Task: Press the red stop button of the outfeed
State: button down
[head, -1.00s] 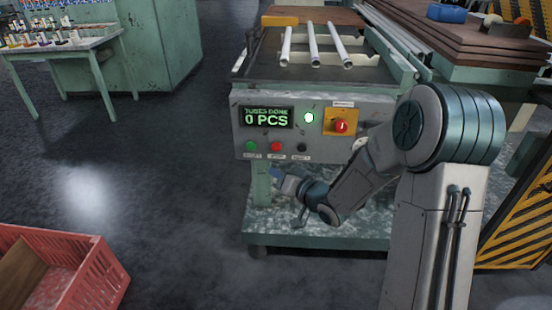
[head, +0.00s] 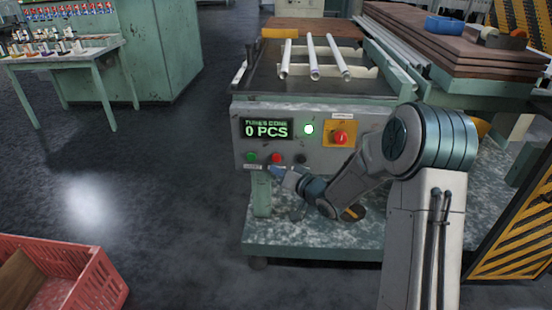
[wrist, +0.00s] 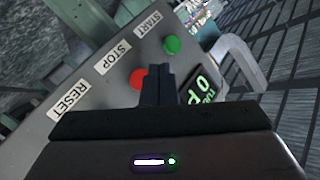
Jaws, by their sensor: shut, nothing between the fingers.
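The red stop button (head: 276,158) sits on the lower row of the outfeed's grey control panel (head: 290,176), between a green button (head: 250,157) and a black one (head: 300,159). In the wrist view, the red button (wrist: 138,78) lies beside the STOP label (wrist: 111,58), partly hidden by my gripper (wrist: 158,70). The green button (wrist: 172,45) is by the START label. My gripper is shut and empty, its fingertips close in front of the panel by the red button. I cannot tell whether they touch it. In the head view, my gripper (head: 277,171) is just below the button.
A larger red knob (head: 340,138) on a yellow plate is higher on the panel. The display (head: 266,129) reads 0 PCS beside a lit green lamp (head: 309,129). A red crate (head: 70,270) stands at lower left; the floor between is clear.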

aim_at(272, 159)
jog(key=shift+w, duration=1.25)
jog(key=shift+w, duration=0.1)
dwell(1.1)
jog(key=shift+w+p, duration=0.3)
jog(key=shift+w+d, duration=0.1)
jog(key=shift+w, duration=0.4)
dwell(0.6)
jog(key=shift+s, duration=0.95)
jog(key=shift+s, duration=2.5)
